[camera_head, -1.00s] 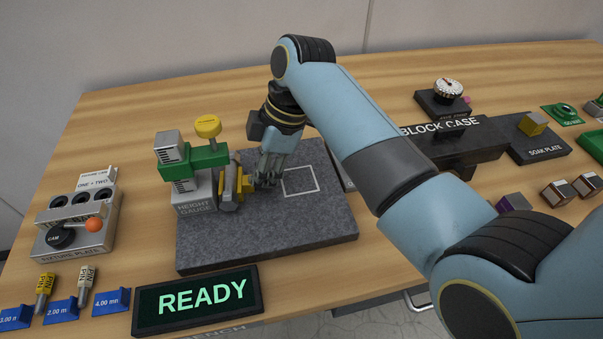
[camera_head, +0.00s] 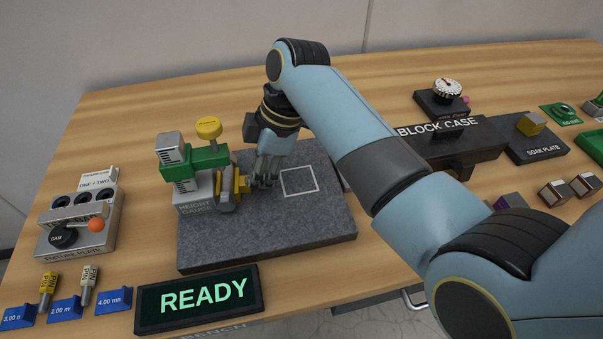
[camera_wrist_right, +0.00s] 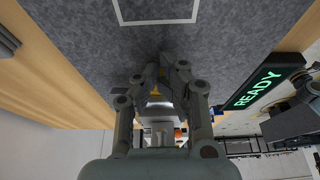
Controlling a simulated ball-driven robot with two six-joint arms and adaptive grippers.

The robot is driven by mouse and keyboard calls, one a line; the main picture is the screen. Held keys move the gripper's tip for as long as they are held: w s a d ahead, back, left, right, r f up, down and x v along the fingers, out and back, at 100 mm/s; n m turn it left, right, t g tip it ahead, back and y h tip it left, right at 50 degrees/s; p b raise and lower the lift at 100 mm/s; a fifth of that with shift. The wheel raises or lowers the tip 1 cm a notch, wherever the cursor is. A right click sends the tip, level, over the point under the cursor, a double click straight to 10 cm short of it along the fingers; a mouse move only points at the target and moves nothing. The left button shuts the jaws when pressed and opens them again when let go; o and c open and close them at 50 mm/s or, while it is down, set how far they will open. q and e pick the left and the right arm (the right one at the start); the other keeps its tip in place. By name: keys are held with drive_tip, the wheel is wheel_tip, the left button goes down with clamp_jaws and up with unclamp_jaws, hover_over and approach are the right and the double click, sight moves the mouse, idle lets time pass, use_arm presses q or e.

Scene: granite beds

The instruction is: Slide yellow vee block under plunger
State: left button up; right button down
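The yellow vee block (camera_head: 242,184) is on the granite plate (camera_head: 270,235), between the height gauge (camera_head: 194,208) and my right gripper. It is partly hidden, and I cannot tell how far it is below the plunger. The gauge has a grey base, a green arm (camera_head: 208,161) and a yellow knob (camera_head: 208,127). My right gripper (camera_head: 264,184) points down with its fingers close together, right beside the block's right side. In the right wrist view its fingers (camera_wrist_right: 166,70) converge, with a bit of yellow behind them. No left gripper shows in the head view.
A white square outline (camera_head: 299,180) marks clear granite to the right. A READY display (camera_head: 200,297) stands in front. A fixture plate (camera_head: 78,228) and pins (camera_head: 48,289) are at the left. The block case (camera_head: 440,147) and soak plate (camera_head: 540,148) are at the right.

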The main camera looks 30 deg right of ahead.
sight(280, 184)
drive_tip(key=shift+s+d+p, duration=0.15)
drive_tip(key=shift+d+p, duration=0.35)
drive_tip(key=shift+d, duration=0.2)
drive_tip(key=shift+s+d+p, duration=0.2)
drive_tip(key=shift+d+p, duration=0.15)
drive_tip(key=shift+d, duration=0.5)
drive_tip(key=shift+s+d+p, duration=0.2)
drive_tip(key=shift+d+p, duration=0.15)
drive_tip(key=shift+d, duration=0.5)
